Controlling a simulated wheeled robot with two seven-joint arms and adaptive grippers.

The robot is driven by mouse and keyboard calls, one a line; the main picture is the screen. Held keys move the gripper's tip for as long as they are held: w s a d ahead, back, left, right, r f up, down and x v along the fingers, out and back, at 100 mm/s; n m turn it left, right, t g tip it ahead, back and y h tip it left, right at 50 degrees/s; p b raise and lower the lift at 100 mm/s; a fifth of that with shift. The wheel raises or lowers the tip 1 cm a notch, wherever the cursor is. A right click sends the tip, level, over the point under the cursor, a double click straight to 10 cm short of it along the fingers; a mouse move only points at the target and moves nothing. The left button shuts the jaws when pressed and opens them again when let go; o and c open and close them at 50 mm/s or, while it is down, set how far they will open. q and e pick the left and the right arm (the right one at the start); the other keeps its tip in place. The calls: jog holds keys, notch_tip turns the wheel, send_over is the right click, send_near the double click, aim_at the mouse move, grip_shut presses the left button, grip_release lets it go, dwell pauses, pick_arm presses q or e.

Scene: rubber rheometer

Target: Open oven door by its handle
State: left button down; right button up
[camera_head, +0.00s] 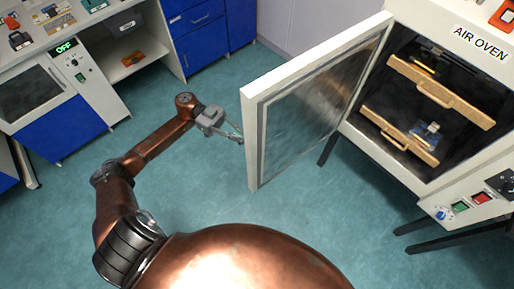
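The white door (249,145) of the air oven (492,52) stands wide open, swung out to the left, with its framed window facing me. Its handle does not show; the outer face is turned away from me. My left gripper (239,136) is beside the door's free edge, its fingertips close to it. Whether they touch the door or hold anything is too small to tell, as is how far apart the fingers are. My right gripper is not in view.
Inside the oven are two wooden-fronted shelves (440,92) (400,135) with small items on them. A control panel (468,204) is below the opening. A bench with blue cabinets (62,132) stands at the left. The teal floor (200,200) between is clear.

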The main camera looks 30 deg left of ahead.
pick_arm(q)
jog(key=shift+f, duration=0.1)
jog(key=c, duration=2.1)
grip_release()
jog(key=shift+w+a, duration=0.1)
jog(key=shift+a, duration=0.2)
jog(key=a, duration=0.7)
jog(key=w+a, duration=0.1)
jog(key=a, duration=0.3)
jog(key=shift+a, duration=0.3)
